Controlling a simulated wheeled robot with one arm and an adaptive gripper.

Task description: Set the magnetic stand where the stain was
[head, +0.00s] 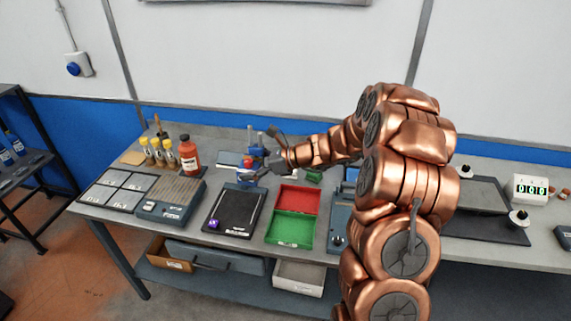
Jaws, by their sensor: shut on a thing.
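My gripper (252,167) is at the end of my copper arm, over the back end of a black plate (238,205). It is shut on a small red and blue thing (248,162). This is too small and too hidden by the gripper for me to tell whether it is the magnetic stand. I cannot tell whether it touches the plate. A small purple thing (214,224) sits at the plate's front left. I see no stain that I can make out on the bench.
Right of the plate is a tray with a red part (298,198) and a green part (290,229). Left are a grey device (172,199), a red bottle (189,156) and several yellow-capped vials (157,150). A display box (530,189) stands far right.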

